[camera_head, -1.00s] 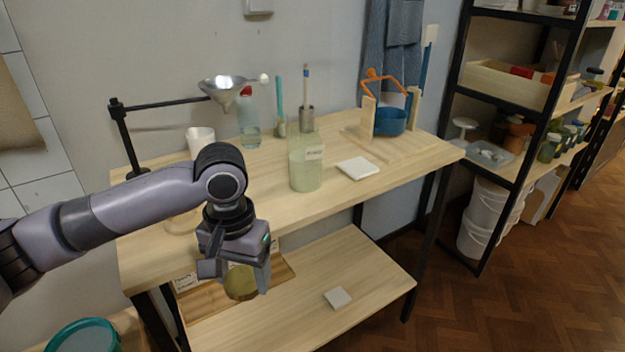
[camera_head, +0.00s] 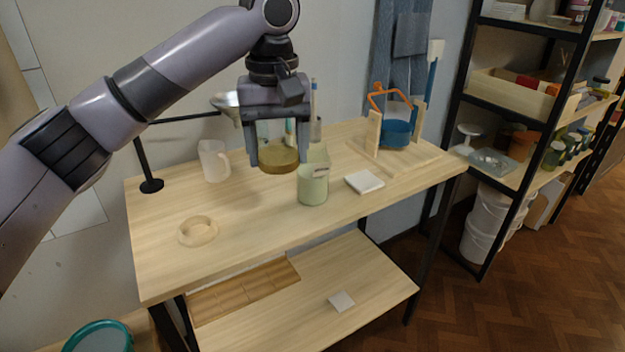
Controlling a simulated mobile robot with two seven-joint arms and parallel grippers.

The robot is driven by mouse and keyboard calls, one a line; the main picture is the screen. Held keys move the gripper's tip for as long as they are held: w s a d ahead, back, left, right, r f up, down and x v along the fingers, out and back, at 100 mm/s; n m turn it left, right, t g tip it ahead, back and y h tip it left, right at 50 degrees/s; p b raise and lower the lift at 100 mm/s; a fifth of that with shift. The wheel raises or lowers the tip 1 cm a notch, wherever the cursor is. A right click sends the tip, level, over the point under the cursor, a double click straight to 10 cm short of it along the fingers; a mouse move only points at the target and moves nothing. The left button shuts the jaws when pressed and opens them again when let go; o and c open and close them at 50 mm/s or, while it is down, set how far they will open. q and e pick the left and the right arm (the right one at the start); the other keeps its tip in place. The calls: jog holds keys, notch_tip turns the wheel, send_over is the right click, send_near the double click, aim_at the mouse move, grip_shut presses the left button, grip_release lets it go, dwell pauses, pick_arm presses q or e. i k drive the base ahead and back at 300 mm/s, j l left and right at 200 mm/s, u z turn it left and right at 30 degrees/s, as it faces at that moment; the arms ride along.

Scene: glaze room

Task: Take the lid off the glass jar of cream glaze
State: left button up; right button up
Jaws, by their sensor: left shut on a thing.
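A glass jar (camera_head: 313,190) with pale greenish-cream contents and a small label stands upright on the upper table. My left gripper (camera_head: 278,150) is shut on a round brown-olive lid (camera_head: 279,161), one finger on each side. The lid is up and left of the jar in the picture and appears apart from it. Whether the jar's mouth is open is hard to tell, since the gripper and the things behind crowd its top. My right gripper is not in view.
A round wooden ring (camera_head: 198,231) lies at the table's front left, with free wood around it. A white tile (camera_head: 364,182) lies right of the jar. A funnel stand is at left.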

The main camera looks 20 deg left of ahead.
aim_at(312, 177)
jog(key=i, duration=0.95)
